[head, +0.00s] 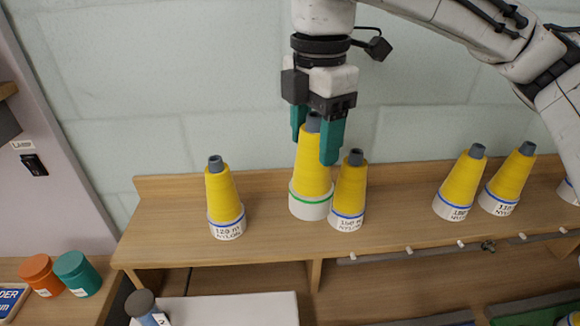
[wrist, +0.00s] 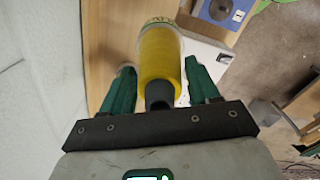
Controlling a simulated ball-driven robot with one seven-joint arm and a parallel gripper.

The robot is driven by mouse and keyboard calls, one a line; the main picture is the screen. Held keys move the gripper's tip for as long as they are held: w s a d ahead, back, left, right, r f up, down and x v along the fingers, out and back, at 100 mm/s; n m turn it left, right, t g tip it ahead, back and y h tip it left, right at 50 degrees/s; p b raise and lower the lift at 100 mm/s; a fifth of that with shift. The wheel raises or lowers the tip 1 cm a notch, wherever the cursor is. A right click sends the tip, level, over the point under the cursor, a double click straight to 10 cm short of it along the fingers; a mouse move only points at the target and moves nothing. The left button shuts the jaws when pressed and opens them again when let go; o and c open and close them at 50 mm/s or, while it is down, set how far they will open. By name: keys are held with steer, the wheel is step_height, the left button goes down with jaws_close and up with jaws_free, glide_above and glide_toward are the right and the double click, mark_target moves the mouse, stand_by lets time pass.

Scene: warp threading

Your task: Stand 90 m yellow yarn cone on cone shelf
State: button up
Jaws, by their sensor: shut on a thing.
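A yellow yarn cone (head: 313,170) with a grey tip and a green band round its white base is between the teal fingers of my gripper (head: 314,138). The fingers are shut on its upper part. The cone is upright over the wooden cone shelf (head: 270,245); I cannot tell whether its base touches the board. Its label is not readable in the head view. In the wrist view the cone (wrist: 160,60) lies between the two fingers (wrist: 162,85), its grey tip towards the palm.
A blue-banded cone marked 120 m nylon (head: 222,195) stands to the left. Another blue-banded cone (head: 350,190) stands very close on the right, overlapping the held cone in view. Two more cones (head: 461,180) (head: 509,178) stand farther right. Shelf between is clear.

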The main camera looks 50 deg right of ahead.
steer(key=w+f, duration=0.1)
steer(key=f, duration=0.1)
steer(key=w+f, duration=0.2)
steer(key=w+d+f, duration=0.1)
steer(key=w, duration=0.1)
steer(key=shift+w+f, duration=0.25)
steer(key=shift+f, duration=0.15)
steer(key=shift+w+f, duration=0.15)
steer(key=shift+f, duration=0.8)
steer(key=shift+w+f, duration=0.15)
steer(key=shift+f, duration=0.85)
steer(key=o, duration=0.9)
step_height(320, 180, up, 12)
